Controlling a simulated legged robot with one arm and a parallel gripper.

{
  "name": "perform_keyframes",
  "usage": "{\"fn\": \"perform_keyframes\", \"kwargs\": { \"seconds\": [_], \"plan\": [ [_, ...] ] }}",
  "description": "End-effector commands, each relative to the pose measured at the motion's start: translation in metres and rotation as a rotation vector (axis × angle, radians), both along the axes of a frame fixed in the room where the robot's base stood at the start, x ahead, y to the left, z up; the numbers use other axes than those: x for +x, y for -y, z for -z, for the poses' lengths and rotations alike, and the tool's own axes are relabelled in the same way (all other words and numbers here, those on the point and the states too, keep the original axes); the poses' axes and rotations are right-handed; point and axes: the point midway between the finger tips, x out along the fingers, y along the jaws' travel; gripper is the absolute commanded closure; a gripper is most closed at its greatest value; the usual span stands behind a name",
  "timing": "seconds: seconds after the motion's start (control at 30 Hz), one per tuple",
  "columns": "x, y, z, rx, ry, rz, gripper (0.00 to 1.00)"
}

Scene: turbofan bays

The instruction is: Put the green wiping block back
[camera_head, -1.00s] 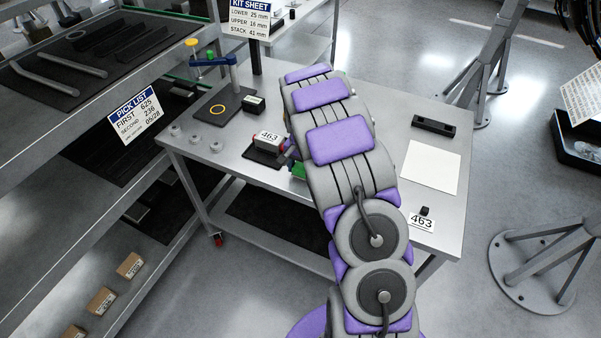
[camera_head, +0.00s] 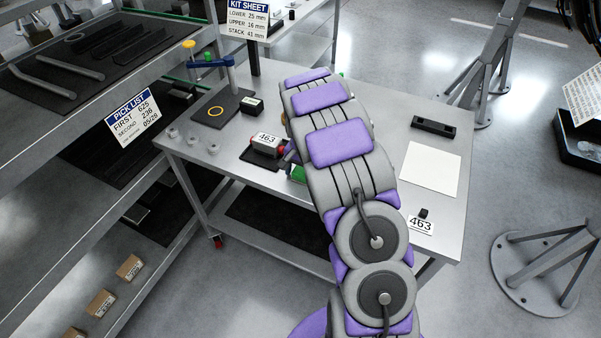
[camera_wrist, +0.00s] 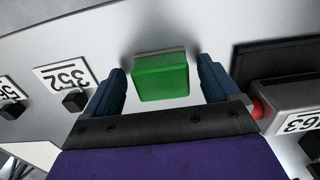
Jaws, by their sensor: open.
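The green wiping block (camera_wrist: 161,77) sits on the grey table top in the wrist view, between the two blue fingers of my gripper (camera_wrist: 163,88). The fingers are open, with a gap on each side of the block. In the head view only a small part of the green block (camera_head: 298,174) shows, beside my arm, which hides the rest of it and my gripper.
A grey box labelled 463 with a red end (camera_head: 267,143) stands on a dark mat close to the block. A tag 352 (camera_wrist: 66,76) with a black knob lies on the other side. A white sheet (camera_head: 431,168) and a black slotted holder (camera_head: 434,126) lie right of my arm.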

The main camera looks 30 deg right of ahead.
Motion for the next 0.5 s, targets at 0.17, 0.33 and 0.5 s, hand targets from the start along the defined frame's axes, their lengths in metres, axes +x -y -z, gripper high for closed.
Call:
{"fn": "perform_keyframes", "kwargs": {
  "seconds": [0.17, 0.33, 0.5],
  "plan": [
    [0.001, -0.001, -0.017, -0.003, 0.003, -0.001, 0.11],
    [0.0, -0.002, -0.046, -0.002, 0.001, -0.001, 0.11],
    [0.001, 0.0, -0.081, 0.0, 0.003, 0.0, 0.11]
  ]
}}
